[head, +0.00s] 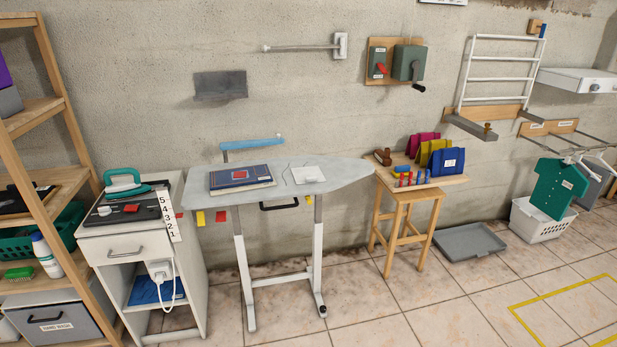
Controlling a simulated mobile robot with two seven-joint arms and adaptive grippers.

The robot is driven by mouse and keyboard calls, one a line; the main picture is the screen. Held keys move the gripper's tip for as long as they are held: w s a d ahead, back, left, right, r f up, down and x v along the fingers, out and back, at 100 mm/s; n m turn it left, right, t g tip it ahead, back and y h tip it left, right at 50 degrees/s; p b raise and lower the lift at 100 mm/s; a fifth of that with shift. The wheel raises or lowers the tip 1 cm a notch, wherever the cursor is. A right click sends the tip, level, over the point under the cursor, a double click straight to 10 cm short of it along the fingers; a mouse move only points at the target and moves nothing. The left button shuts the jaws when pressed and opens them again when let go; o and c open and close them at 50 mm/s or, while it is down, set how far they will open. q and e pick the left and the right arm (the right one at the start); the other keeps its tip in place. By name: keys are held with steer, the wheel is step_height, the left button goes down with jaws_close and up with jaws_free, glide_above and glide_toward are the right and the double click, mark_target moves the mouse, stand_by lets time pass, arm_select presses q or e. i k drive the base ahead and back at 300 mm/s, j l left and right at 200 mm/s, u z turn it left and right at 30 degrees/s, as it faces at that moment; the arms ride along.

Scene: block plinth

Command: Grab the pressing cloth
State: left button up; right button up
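A small white square (308,174), which looks like a folded cloth, lies flat on the grey ironing board (345,178), right of its middle. It may be the pressing cloth; any label on it is too small to read. A dark blue folded item (225,180) with a red patch lies on the board to its left. Neither of my grippers is in view, and nothing touches the white square except the board under it.
A teal iron (123,181) stands on the white cabinet (112,248) left of the board. A grey tray (470,242) and white basket (540,222) stand on the floor. Open tiled floor lies in front.

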mark_target(308, 172)
steer(key=i+l, duration=0.9)
